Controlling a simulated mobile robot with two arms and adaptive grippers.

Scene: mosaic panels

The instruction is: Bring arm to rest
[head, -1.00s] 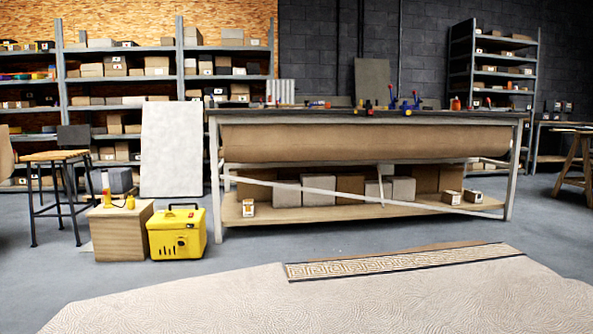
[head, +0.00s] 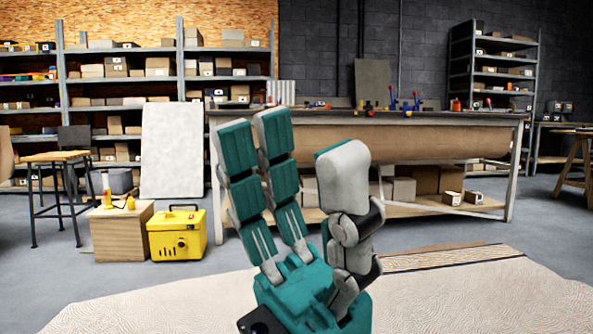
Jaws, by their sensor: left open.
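My left gripper (head: 300,160) stands upright in the lower middle of the head view. It has two teal and grey fingers on the left and a thick grey thumb-like finger on the right. The fingers are spread apart, and nothing is between them. It hides the middle of the workbench and part of the patterned mosaic strip (head: 450,256) on the pale textured panel (head: 480,295). My right gripper does not show.
A long workbench (head: 460,115) with clamps on top stands behind the gripper. A yellow case (head: 176,236) and a wooden box (head: 122,236) stand on the floor at left, near a stool (head: 60,157). Shelves (head: 122,80) line the back wall. Grey floor (head: 548,225) is clear at right.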

